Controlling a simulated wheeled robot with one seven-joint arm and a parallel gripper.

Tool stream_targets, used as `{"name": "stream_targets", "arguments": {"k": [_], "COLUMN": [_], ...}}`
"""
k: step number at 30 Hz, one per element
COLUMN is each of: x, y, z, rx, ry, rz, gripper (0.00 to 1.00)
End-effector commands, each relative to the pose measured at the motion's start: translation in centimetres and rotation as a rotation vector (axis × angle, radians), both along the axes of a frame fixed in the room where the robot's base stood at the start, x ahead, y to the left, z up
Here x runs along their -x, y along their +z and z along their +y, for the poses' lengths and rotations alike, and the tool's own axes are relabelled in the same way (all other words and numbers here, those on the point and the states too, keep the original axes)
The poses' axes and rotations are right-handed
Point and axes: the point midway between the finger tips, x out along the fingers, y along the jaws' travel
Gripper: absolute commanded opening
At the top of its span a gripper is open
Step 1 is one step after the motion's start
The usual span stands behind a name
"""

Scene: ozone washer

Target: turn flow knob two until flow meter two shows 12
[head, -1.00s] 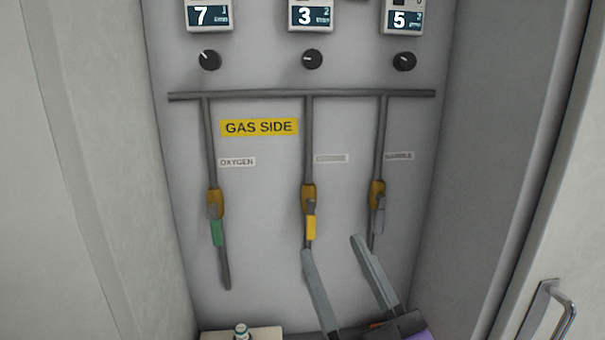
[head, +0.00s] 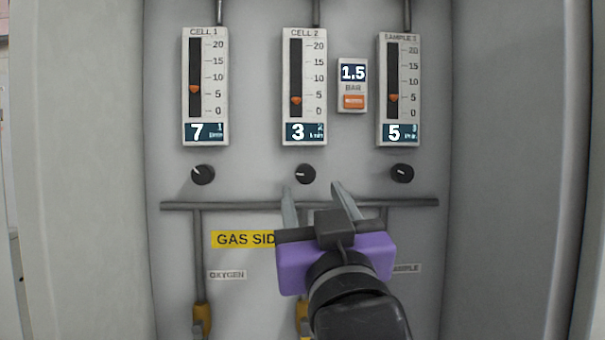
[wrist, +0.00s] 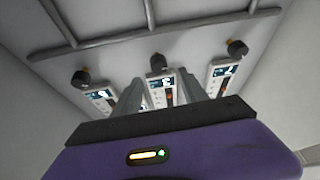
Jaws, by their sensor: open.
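Flow meter two (head: 304,88), labelled CELL 2, is the middle gauge in the head view and reads 3. Flow knob two (head: 305,174) is the small black dial below it, its white mark pointing left. It also shows in the wrist view (wrist: 158,62), near the top middle. My gripper (head: 312,186) is open and empty. Its two grey fingers reach up toward the panel, with the tips near and just below knob two. I cannot tell how far the tips are from the panel. My gripper also shows in the wrist view (wrist: 156,92).
Flow knob one (head: 203,174) and flow knob three (head: 402,173) sit either side, under meters reading 7 and 5. A grey horizontal pipe (head: 240,205) runs below the knobs. A 1.5 bar display (head: 352,85) is right of meter two. Cabinet walls close in both sides.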

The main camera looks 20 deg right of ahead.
Motion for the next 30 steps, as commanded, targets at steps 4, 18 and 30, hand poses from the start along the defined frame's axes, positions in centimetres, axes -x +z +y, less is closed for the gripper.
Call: {"name": "stream_targets", "arguments": {"k": [4,18,30], "x": [-1.4,-6.6,-6.9], "y": [0.6,2.8,2.8], "z": [-0.4,-1.6,-1.7], "rx": [-0.002,-0.003,-0.002], "ry": [-0.003,-0.001,0.0], "rz": [0.008,0.004,0.004], "gripper": [0.51,0.51,0.35]}}
